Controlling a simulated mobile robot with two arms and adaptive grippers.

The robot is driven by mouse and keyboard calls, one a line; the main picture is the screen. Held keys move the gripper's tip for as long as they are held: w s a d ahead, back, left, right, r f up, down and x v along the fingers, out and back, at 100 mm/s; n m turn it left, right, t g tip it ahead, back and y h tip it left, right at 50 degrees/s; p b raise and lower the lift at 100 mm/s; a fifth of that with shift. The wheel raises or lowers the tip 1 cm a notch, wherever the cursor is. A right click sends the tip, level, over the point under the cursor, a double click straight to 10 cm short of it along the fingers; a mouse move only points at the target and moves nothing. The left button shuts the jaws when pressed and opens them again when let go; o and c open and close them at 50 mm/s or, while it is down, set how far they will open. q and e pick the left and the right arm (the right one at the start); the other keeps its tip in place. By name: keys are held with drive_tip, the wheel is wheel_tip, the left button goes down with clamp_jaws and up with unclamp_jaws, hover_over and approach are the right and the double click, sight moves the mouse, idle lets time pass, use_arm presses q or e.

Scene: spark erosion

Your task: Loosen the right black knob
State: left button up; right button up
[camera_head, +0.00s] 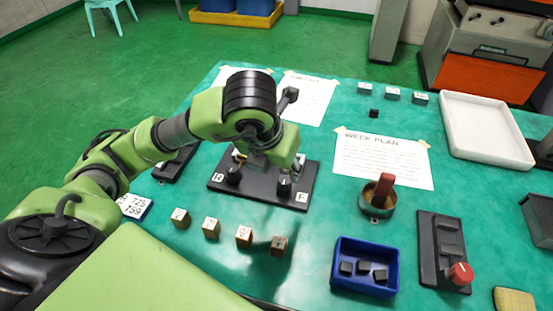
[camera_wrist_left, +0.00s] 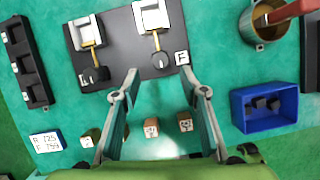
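A black plate (camera_head: 255,190) lies on the green table with two black knobs, a left one (camera_head: 233,175) and a right one (camera_head: 284,187). A white "F" label (camera_head: 302,197) is beside the right knob. In the left wrist view the right knob (camera_wrist_left: 160,61) shows near the top middle and the left knob (camera_wrist_left: 85,75) is left of it. My left gripper (camera_wrist_left: 159,84) is open and empty, its fingertips apart on either side just short of the right knob. In the head view my left wrist hides part of the plate. My right gripper is not in view.
Several small wooden blocks (camera_head: 243,236) stand in front of the plate. A blue bin (camera_head: 345,284) with black pieces and a round pot (camera_head: 372,208) with a red-handled item are to the right. A control box with a red knob (camera_head: 461,273) is farther right. Papers lie behind.

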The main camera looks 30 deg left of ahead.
use_arm(q)
drive_tip(key=shift+v, duration=2.5)
